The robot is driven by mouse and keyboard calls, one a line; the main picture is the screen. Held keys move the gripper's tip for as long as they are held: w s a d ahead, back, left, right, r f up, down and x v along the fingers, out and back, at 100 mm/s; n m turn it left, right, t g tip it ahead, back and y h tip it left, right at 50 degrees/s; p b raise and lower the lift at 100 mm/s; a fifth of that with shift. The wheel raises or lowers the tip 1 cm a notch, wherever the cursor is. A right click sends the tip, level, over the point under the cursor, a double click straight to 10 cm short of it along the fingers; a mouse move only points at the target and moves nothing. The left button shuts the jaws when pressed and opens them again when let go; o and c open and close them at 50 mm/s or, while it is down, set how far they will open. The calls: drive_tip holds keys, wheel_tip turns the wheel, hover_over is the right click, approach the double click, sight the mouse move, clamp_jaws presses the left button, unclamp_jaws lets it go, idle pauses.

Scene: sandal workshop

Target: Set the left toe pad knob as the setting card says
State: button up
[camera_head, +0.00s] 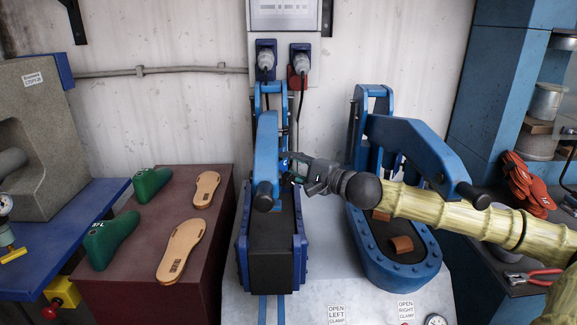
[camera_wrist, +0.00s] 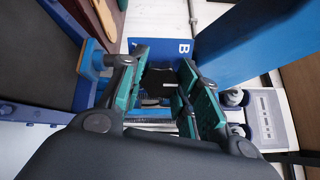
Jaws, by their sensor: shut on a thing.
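My gripper (camera_head: 288,168) is at the right side of the left press's blue arm (camera_head: 267,150), above the left press bed (camera_head: 271,240). In the wrist view, the two teal-padded fingers (camera_wrist: 160,88) close around a small dark knob (camera_wrist: 158,76). The knob is in front of a blue plate (camera_wrist: 200,45) marked with a letter B. The rest of the plate's marks and the knob's pointer cannot be read. In the head view the gripper hides the knob. No readable setting card shows; a panel (camera_head: 285,14) on the wall is cut off by the top edge.
The right press (camera_head: 394,262) stands beside it with its blue arm (camera_head: 410,140) raised. Shoe lasts (camera_head: 111,240) and tan soles (camera_head: 181,250) lie on a brown block at left. Red-handled pliers (camera_head: 535,277) and a red glove (camera_head: 527,182) are at right.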

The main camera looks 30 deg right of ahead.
drive_tip(key=shift+f, duration=0.1)
drive_tip(key=o, duration=0.8)
drive_tip(key=shift+d, duration=0.1)
drive_tip(key=shift+c, duration=0.2)
drive_tip(key=shift+s, duration=0.1)
drive_tip(key=v, duration=1.1)
drive_tip(key=shift+s+d, duration=0.15)
drive_tip(key=shift+s, duration=0.2)
idle(0.4)
drive_tip(key=shift+c, duration=0.4)
